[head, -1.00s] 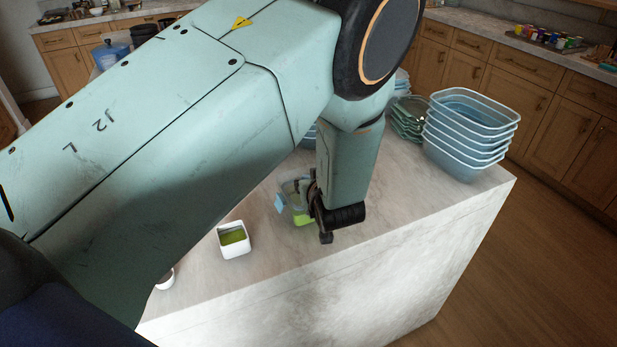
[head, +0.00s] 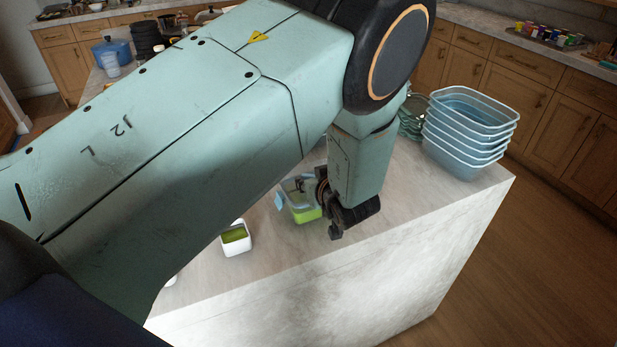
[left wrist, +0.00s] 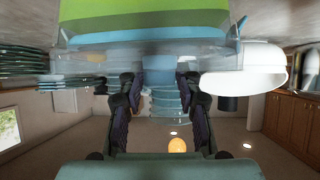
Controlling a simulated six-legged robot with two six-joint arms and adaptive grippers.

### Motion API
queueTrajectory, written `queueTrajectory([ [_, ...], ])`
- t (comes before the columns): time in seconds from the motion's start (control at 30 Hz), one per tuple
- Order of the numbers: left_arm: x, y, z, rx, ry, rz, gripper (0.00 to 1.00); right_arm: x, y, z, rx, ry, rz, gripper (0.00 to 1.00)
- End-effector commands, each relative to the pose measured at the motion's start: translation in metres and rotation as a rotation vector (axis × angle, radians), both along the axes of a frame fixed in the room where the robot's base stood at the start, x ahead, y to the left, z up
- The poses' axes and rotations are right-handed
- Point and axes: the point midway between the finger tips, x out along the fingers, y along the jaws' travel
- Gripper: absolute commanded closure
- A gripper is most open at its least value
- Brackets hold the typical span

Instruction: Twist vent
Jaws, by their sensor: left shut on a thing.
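A clear-lidded container (head: 308,214) with green contents and light blue clips stands on the island, near its front edge. It fills the top of the left wrist view (left wrist: 150,28), which looks upside down. My left gripper (head: 301,186) reaches over the lid from the right with its fingers low at it. In the left wrist view, the two dark fingers of the gripper (left wrist: 158,82) meet the lid side of the container. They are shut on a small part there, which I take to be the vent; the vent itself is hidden. My right gripper is not in view.
A white square bowl (head: 235,239) with green contents stands left of the container. A stack of blue tubs (head: 468,135) stands at the island's right end, with green-rimmed lids (head: 411,118) beside it. The marble counter (head: 415,193) between container and tubs is clear.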

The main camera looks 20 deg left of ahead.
Motion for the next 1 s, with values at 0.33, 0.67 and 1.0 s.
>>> queueTrajectory([
  [0.33, 0.003, -0.006, 0.001, 0.001, -0.002, 0.166, 0.97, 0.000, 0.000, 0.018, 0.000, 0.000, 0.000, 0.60],
  [0.67, 0.004, -0.006, 0.000, 0.000, 0.001, 0.297, 0.97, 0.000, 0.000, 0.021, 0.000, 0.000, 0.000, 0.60],
  [1.0, 0.007, -0.006, -0.001, -0.002, -0.004, 0.353, 0.97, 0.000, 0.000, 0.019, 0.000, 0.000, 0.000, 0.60],
])
